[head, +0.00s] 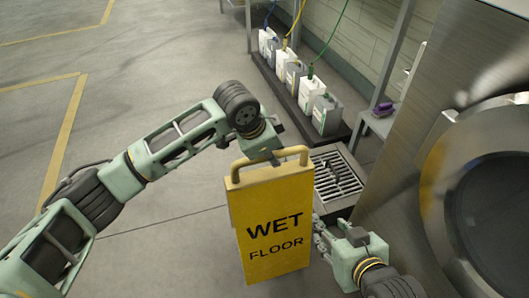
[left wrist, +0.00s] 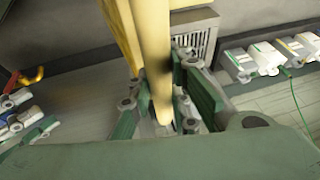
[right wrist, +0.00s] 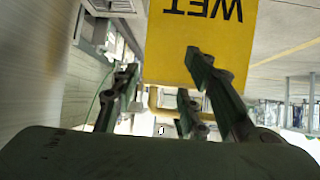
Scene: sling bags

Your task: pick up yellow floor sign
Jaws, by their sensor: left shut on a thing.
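The yellow floor sign (head: 272,220) reads "WET FLOOR" and appears upright in the middle of the head view. Its lower end runs near the bottom of the view. My left gripper (head: 270,157) is shut on the sign's top handle; in the left wrist view the fingers close around the yellow handle bar (left wrist: 152,60). My right gripper (head: 319,228) is beside the sign's right edge. In the right wrist view its fingers (right wrist: 162,64) are spread apart, with the sign's yellow face (right wrist: 203,45) beyond them. I cannot tell whether they touch it.
A floor drain grate (head: 336,180) lies behind the sign. White jugs (head: 312,95) with coloured hoses stand on a dark low platform along the wall. A large metal machine with a round door (head: 490,190) fills the right side. Open concrete floor (head: 140,100) lies to the left.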

